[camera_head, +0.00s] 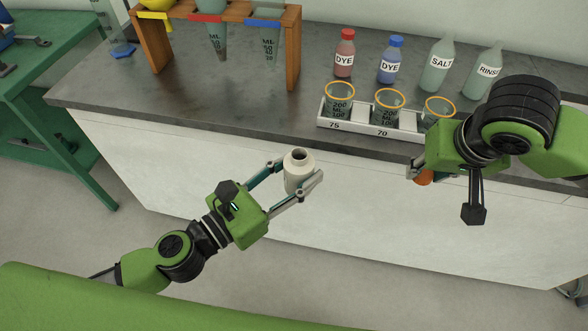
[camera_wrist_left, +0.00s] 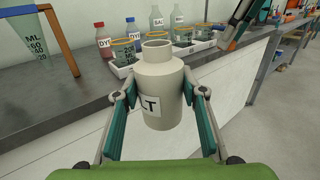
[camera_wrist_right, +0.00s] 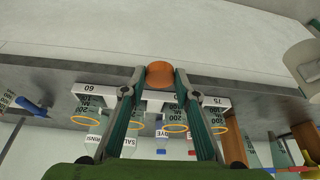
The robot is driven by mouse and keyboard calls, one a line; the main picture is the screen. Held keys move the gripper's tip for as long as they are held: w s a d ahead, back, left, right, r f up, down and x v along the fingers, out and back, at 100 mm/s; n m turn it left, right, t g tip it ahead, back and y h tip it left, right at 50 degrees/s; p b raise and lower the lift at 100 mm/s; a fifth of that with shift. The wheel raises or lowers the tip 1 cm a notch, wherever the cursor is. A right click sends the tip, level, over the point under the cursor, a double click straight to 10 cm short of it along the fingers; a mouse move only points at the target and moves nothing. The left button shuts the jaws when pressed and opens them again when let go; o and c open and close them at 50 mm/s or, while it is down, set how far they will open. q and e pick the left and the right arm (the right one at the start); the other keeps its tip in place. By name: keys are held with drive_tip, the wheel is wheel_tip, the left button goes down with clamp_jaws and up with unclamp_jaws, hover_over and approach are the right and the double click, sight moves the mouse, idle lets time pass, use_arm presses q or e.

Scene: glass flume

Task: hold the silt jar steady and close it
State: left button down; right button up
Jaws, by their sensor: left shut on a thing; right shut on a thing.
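The silt jar (camera_head: 299,180) is cream-white with an open, uncovered mouth. My left gripper (camera_head: 297,174) is shut around its body and holds it upright in the air, in front of the bench. In the left wrist view the jar (camera_wrist_left: 158,75) sits between both fingers, with part of its label showing. My right gripper (camera_head: 432,174) is shut on an orange lid (camera_head: 424,178), well to the right of the jar. The lid (camera_wrist_right: 160,74) shows between the fingertips in the right wrist view; part of the jar (camera_wrist_right: 304,62) shows at that view's right edge.
On the grey bench (camera_head: 200,93) stand a white tray (camera_head: 357,132) with several beakers, a red dye bottle (camera_head: 344,60), a blue dye bottle (camera_head: 390,63), salt and rinse bottles, and a wooden cone rack (camera_head: 292,55). My right gripper is close to the bench's front edge.

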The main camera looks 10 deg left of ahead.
drive_tip(key=w+a+r+n+g+y, duration=0.1)
drive_tip(key=a+r+n, duration=0.25)
drive_tip(key=a, duration=0.25)
drive_tip(key=a+r+n+y, duration=0.2)
drive_tip(key=a+r+n, duration=0.15)
drive_tip(key=a, duration=0.35)
wheel_tip(320, 180, up, 5)
drive_tip(key=n+g+y, duration=0.1)
drive_tip(key=n+g, duration=0.1)
drive_tip(key=n, duration=0.5)
hover_over(300, 154)
drive_tip(key=shift+s+d+r, duration=0.15)
drive_tip(key=shift+d+r, duration=0.05)
drive_tip(key=shift+d, duration=0.15)
drive_tip(key=shift+f, duration=0.2)
drive_tip(key=shift+f, duration=1.85)
drive_tip(key=shift+d, duration=0.1)
drive_tip(key=shift+f+m, duration=0.3)
drive_tip(key=shift+f, duration=0.55)
drive_tip(key=shift+f, duration=0.6)
